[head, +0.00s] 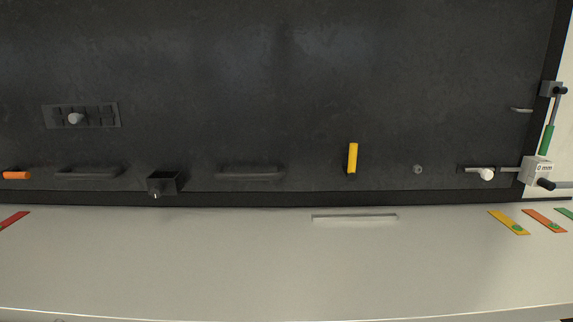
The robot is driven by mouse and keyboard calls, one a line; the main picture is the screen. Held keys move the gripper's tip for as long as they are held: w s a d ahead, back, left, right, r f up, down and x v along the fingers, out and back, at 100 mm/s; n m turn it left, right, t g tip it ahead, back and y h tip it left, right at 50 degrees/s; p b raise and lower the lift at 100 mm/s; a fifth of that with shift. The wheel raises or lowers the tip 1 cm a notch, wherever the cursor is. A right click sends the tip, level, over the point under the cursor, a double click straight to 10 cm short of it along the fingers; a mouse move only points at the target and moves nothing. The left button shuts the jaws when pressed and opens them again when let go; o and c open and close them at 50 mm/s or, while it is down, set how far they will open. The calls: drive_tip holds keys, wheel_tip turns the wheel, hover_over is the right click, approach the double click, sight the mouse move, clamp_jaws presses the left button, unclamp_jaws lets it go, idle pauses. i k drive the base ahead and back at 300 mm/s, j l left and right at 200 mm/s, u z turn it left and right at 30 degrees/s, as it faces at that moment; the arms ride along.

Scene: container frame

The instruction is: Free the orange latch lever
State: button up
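An orange lever (16,175) shows at the far left edge of the head view, low on the dark panel (300,90). It lies about horizontal, and its left end is cut off by the picture edge. Whatever holds it on that side is out of view. A yellow lever (352,158) stands upright on the panel, right of the middle. My gripper is not in view.
Two dark handles (90,172) (250,172), a small open black box (164,182) and a slotted plate with a knob (76,118) stick out from the panel. A white-knobbed bolt (486,174) sits at right. The pale ledge (230,265) in front is mostly clear.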

sight(13, 173)
drive_tip(key=u, duration=1.7)
drive_tip(key=i, duration=0.05)
